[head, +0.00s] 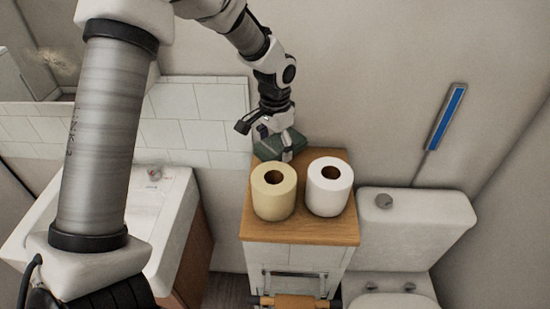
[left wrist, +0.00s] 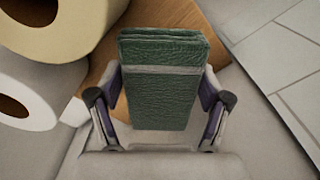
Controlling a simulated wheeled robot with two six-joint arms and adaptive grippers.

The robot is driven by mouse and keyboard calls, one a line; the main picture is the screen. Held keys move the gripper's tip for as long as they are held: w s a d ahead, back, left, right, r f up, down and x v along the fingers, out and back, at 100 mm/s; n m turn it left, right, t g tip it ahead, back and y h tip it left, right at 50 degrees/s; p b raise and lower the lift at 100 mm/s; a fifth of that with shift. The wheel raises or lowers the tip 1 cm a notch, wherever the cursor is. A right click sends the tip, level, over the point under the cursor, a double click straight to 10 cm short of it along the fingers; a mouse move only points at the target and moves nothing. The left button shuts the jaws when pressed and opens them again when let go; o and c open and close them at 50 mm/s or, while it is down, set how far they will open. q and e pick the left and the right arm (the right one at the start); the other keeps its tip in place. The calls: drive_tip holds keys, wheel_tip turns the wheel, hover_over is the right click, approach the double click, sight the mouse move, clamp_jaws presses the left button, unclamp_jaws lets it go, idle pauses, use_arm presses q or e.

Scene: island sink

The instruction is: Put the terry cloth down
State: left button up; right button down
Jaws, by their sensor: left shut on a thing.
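The terry cloth (head: 281,144) is a folded dark green bundle with a pale band. It is at the back left corner of the wooden cabinet top (head: 300,236). My left gripper (head: 284,152) is shut on it from above. In the left wrist view the cloth (left wrist: 160,95) sits between the two fingers (left wrist: 160,118), with the wooden top (left wrist: 185,22) beneath or behind it. I cannot tell whether the cloth touches the wood. My right gripper is not in view.
A cream paper roll (head: 273,204) and a white paper roll (head: 324,200) stand on the cabinet top, just in front of the cloth. A white sink (head: 160,205) is at the left, a toilet (head: 415,228) at the right. The tiled wall (head: 200,105) is close behind.

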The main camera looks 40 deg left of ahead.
use_arm(q)
wheel_tip(320, 180, down, 5)
drive_tip(key=shift+a+r+p, duration=0.1)
drive_tip(key=shift+r+p, duration=0.05)
drive_tip(key=shift+p, duration=0.6)
drive_tip(key=shift+w+f, duration=0.2)
drive_tip(key=shift+f, duration=0.2)
drive_tip(key=shift+s, duration=0.15)
drive_tip(key=o, duration=0.7)
drive_tip(key=shift+o, duration=1.4)
drive_tip(key=shift+f, duration=0.1)
